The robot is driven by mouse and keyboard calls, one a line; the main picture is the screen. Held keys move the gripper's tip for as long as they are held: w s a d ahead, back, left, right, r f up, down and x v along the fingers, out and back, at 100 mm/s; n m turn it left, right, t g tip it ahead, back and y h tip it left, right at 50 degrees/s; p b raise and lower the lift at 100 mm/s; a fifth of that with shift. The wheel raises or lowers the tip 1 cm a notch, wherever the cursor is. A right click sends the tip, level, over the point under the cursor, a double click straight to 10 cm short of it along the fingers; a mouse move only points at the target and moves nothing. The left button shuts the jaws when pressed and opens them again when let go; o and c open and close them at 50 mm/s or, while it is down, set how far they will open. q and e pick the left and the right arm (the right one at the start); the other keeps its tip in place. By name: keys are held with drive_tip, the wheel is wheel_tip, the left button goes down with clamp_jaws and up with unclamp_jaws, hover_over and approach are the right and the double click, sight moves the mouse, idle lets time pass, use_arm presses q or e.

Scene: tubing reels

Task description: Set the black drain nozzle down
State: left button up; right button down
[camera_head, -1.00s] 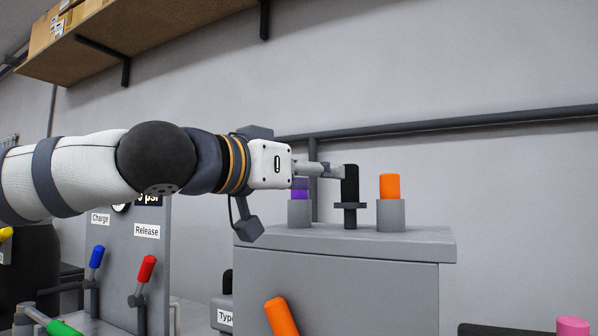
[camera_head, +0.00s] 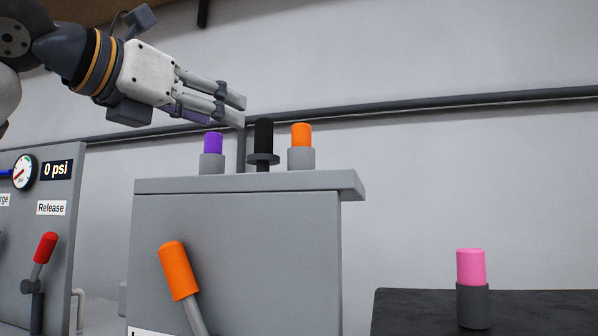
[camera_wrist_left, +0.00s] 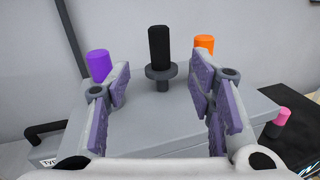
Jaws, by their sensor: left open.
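The black drain nozzle (camera_head: 264,138) stands upright on top of the grey cabinet (camera_head: 240,186), between a purple-topped piece (camera_head: 213,144) and an orange-topped piece (camera_head: 301,136). It has a round flange low on its body. My left gripper (camera_head: 240,112) is open and empty, up and to the left of the nozzle in the head view. In the left wrist view the nozzle (camera_wrist_left: 160,52) shows beyond the gap between the spread fingers (camera_wrist_left: 160,95), touching neither. My right gripper is not in view.
A pink-topped piece (camera_head: 471,270) stands on a dark surface (camera_head: 540,305) at the right. An orange-handled lever (camera_head: 178,272) sticks out at the cabinet's front. A panel with a gauge (camera_head: 24,171) and red lever (camera_head: 45,248) is at the left. A dark pipe (camera_head: 450,104) runs along the wall.

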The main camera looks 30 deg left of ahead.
sight(258, 130)
use_arm(q)
drive_tip(key=shift+w+n, duration=0.35)
drive_tip(key=shift+n, duration=0.05)
drive_tip(key=w+p, duration=0.1)
drive_tip(key=w, duration=1)
drive_tip(key=shift+w+d+r, duration=0.1)
drive_tip(key=shift+w+r, duration=0.05)
clamp_jaws()
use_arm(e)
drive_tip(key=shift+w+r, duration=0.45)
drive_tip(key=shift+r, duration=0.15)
